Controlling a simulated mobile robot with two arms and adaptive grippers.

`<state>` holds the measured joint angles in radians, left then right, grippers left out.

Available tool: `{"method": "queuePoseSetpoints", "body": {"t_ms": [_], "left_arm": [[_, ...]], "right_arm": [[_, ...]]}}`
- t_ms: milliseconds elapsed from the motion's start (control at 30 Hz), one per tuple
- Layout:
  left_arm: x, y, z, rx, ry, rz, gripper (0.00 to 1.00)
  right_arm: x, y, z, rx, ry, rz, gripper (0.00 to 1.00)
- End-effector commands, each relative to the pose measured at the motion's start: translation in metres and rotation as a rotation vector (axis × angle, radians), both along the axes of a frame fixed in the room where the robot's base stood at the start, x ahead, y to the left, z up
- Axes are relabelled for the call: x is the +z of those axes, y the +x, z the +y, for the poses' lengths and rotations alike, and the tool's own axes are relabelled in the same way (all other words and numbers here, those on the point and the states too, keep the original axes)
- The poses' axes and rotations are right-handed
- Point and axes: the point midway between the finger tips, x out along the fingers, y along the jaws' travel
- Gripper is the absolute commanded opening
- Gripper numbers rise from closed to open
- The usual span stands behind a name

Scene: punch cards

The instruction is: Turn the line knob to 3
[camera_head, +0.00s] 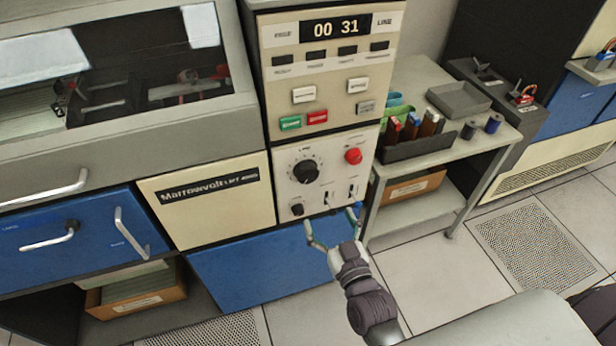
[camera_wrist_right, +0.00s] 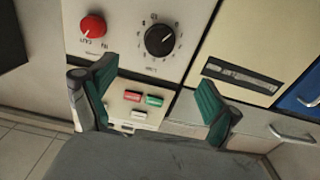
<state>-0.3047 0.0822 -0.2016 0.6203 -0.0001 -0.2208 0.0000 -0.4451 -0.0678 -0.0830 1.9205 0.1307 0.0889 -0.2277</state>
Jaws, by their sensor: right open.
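A large black round knob (camera_head: 306,171) with a dial scale sits on the cream lower panel, under a small label that looks like "LINE" but is too small to be sure. It also shows in the right wrist view (camera_wrist_right: 160,40), with a pale pointer mark; its numbers are unreadable. The display (camera_head: 336,27) reads "00 31". My right gripper (camera_head: 332,217) is open and empty, in front of and below the knob. Its two green fingers (camera_wrist_right: 158,90) stand wide apart in the right wrist view, with the knob beyond them. My left gripper is not in view.
A red knob (camera_head: 353,156) sits right of the black knob, a small black knob (camera_head: 297,209) and switches below. Green (camera_head: 290,123) and red (camera_head: 317,117) buttons are above.

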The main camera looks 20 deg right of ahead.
Motion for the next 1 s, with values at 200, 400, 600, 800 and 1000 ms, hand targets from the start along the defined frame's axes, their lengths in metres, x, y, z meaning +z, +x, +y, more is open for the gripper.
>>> {"method": "queuePoseSetpoints", "body": {"t_ms": [200,400,600,800,1000], "left_arm": [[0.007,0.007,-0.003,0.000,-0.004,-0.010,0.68],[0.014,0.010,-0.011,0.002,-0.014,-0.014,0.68],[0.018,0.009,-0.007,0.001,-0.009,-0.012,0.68],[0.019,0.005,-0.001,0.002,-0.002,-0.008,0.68],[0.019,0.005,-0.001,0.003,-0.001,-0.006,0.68]], "right_arm": [[0.005,0.033,0.000,-0.002,0.001,-0.009,0.89],[0.005,0.077,0.002,-0.001,0.001,-0.006,0.89],[0.004,0.113,0.004,0.000,0.001,-0.005,0.89],[0.003,0.132,0.004,0.000,0.001,-0.004,0.89],[0.002,0.136,0.004,0.000,0.001,-0.004,0.89]]}}
